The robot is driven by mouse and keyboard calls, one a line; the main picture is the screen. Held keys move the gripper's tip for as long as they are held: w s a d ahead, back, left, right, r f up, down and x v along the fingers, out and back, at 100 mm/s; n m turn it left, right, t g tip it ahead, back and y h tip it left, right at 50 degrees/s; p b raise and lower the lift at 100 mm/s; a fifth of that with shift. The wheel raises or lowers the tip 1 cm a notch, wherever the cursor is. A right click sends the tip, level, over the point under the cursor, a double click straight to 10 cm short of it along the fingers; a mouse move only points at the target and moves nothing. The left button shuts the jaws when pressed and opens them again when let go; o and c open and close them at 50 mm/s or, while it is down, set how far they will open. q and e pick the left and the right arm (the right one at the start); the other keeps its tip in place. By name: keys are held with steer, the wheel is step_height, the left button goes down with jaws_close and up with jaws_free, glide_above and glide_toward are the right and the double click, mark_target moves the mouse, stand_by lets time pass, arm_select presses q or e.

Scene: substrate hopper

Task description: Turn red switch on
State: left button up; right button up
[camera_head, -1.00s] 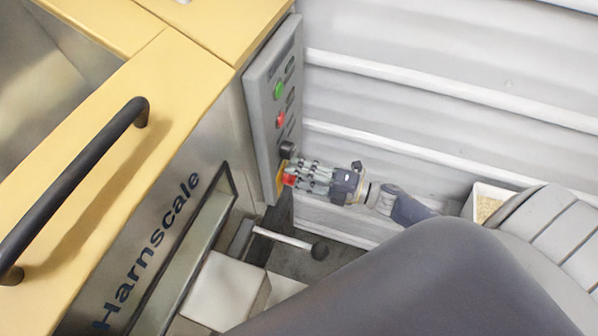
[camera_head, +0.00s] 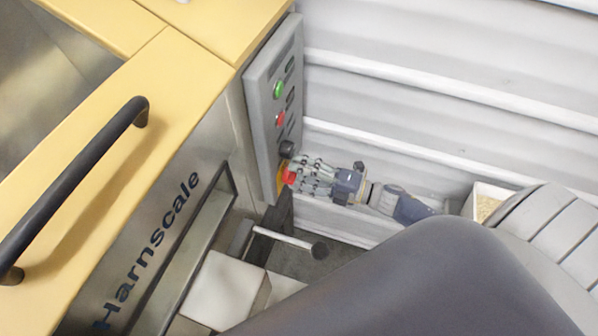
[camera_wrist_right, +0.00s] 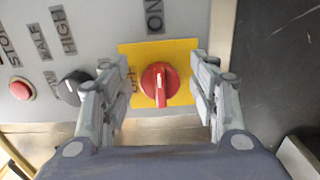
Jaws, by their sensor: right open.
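The red switch (camera_wrist_right: 160,84) is a round red knob with a raised handle on a yellow plate (camera_wrist_right: 183,54). In the right wrist view its handle points up and down in the picture, with "ON" above it and a partly hidden label at the left. In the head view the red switch (camera_head: 288,176) is low on the grey control panel (camera_head: 262,110). My right gripper (camera_wrist_right: 163,82) is open, its fingers on either side of the switch. In the head view the right gripper (camera_head: 298,176) is close to the switch; contact is unclear. My left gripper is not in view.
A black knob (camera_wrist_right: 72,88) and a red stop button (camera_wrist_right: 21,88) are left of the switch in the wrist view. A green button (camera_head: 279,89) is higher on the panel. A lever with a black ball (camera_head: 319,250) sticks out below the gripper. A ribbed wall (camera_head: 420,120) is behind.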

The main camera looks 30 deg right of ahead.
steer(key=v, duration=1.1)
steer(key=shift+s, duration=0.15)
steer(key=shift+d, duration=0.15)
